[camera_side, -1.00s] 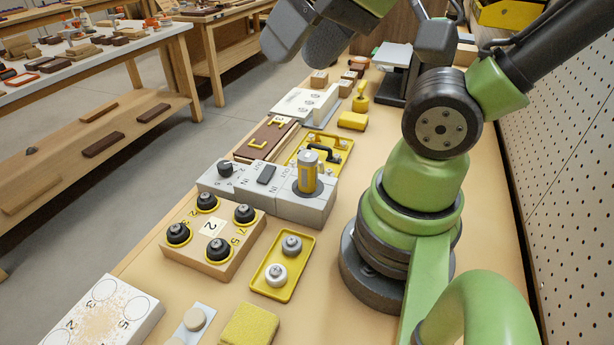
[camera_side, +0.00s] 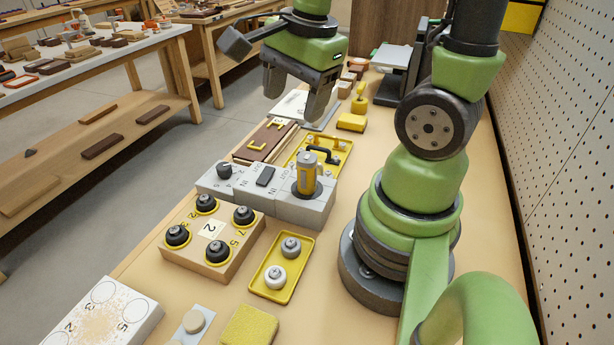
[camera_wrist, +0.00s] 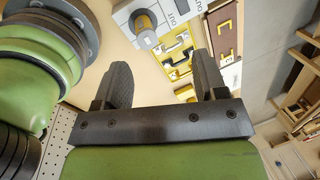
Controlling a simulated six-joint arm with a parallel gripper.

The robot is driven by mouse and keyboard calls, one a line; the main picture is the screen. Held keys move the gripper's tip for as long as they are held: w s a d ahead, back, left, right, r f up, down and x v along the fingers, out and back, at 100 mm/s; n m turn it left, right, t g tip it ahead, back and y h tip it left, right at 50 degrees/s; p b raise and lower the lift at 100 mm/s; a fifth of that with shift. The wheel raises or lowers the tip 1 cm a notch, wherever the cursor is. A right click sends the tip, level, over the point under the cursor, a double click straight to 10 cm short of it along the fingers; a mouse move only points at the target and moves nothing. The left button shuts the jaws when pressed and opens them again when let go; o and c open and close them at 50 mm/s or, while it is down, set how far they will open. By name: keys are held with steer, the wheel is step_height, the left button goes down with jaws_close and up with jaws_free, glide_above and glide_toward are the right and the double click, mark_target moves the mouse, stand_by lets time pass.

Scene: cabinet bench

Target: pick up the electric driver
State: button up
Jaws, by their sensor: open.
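A yellow and grey cylinder, which looks like the electric driver (camera_side: 307,178), stands upright in a round dark socket on a grey block (camera_side: 290,206). It also shows in the wrist view, as a yellow body with a grey end (camera_wrist: 145,27), near the top left of centre. My gripper (camera_side: 296,93) is open and empty, with its fingers pointing down. It hangs in the air above the back part of the bench, higher in the side view than the driver and apart from it. In the wrist view both fingers frame an empty gap (camera_wrist: 163,80).
A yellow tray with a black handle (camera_side: 325,154) lies just behind the grey block. A brown board with yellow letters (camera_side: 262,142) is beside it. In front are a wooden board with black knobs (camera_side: 212,236) and a yellow tray with two knobs (camera_side: 281,275). A pegboard wall (camera_side: 560,180) borders the right.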

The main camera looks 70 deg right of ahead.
mark_target(307, 172)
steer(key=d+f+m, duration=0.1)
steer(key=m, duration=0.1)
steer(key=d+f+m+g, duration=0.1)
steer(key=f+m, duration=0.1)
steer(key=f+m+g, duration=0.1)
steer(key=f+m, duration=0.1)
steer(key=m, duration=0.1)
steer(key=shift+s+d, duration=0.3)
steer(key=shift+d, duration=0.1)
steer(key=shift+s+d+f+m, duration=0.1)
steer(key=shift+d+f+m, duration=0.1)
steer(key=shift+f+m, duration=0.35)
step_height(307, 172, down, 4)
steer(key=shift+f, duration=0.1)
steer(key=shift+a+f, duration=0.2)
steer(key=shift+f, duration=1.1)
steer(key=shift+a+f, duration=0.2)
steer(key=shift+f, duration=1.1)
steer(key=c, duration=1.1)
steer(key=shift+c, duration=0.2)
steer(key=shift+r, duration=0.1)
